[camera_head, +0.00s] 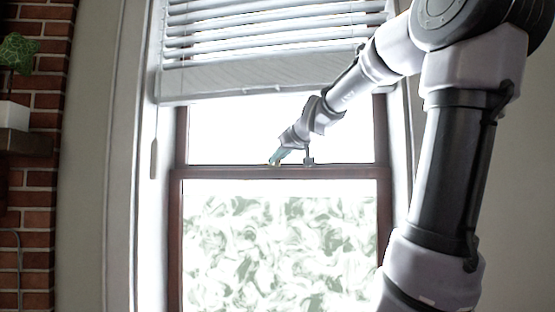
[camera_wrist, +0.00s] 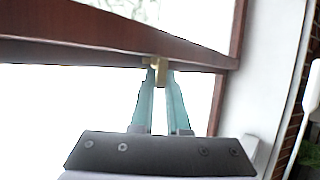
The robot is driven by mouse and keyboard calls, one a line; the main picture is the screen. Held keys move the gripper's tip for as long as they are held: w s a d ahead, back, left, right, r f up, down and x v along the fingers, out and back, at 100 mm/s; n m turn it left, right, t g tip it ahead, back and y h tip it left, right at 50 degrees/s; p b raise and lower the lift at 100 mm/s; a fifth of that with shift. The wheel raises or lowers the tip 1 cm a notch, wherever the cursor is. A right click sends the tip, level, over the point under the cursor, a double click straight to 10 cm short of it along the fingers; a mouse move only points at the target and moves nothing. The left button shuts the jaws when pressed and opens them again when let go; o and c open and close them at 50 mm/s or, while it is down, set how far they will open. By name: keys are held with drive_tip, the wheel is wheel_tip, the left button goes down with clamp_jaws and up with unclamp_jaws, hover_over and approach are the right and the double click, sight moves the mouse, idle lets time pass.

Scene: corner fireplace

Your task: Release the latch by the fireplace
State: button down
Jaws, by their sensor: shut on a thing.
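The latch (camera_wrist: 161,73) is a small brass-coloured piece on the window's dark wooden meeting rail. In the head view it is a tiny yellowish spot (camera_head: 272,164), partly hidden by my fingers. My gripper (camera_wrist: 161,77) reaches up to it with two long teal fingers. Their tips are shut on the latch, one on each side of it. In the head view my gripper (camera_head: 274,160) is at the middle of the window, at the rail. How far the latch is turned cannot be told.
The window frame (camera_head: 177,240) is dark wood with a patterned lower pane (camera_head: 280,250). A white blind (camera_head: 260,80) hangs over the upper part. A brick fireplace wall (camera_head: 38,110) with a shelf (camera_head: 25,143) and plant (camera_head: 18,52) stands at the left.

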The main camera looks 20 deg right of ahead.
drive_tip(key=shift+m+h, duration=0.3)
drive_tip(key=shift+w+a+m+g+h, duration=0.1)
drive_tip(key=shift+a+m+g+h, duration=0.3)
drive_tip(key=shift+m+h, duration=0.9)
drive_tip(key=shift+w+a+m+g+h, duration=0.2)
drive_tip(key=shift+a+m+h, duration=0.35)
drive_tip(key=shift+m+h, duration=0.75)
drive_tip(key=shift+w+a+m+g+h, duration=0.1)
drive_tip(key=shift+a+m+g+h, duration=0.35)
drive_tip(key=shift+m+h, duration=0.8)
drive_tip(key=shift+a+h, duration=0.15)
drive_tip(key=shift+h, duration=0.3)
drive_tip(key=c, duration=0.9)
unclamp_jaws()
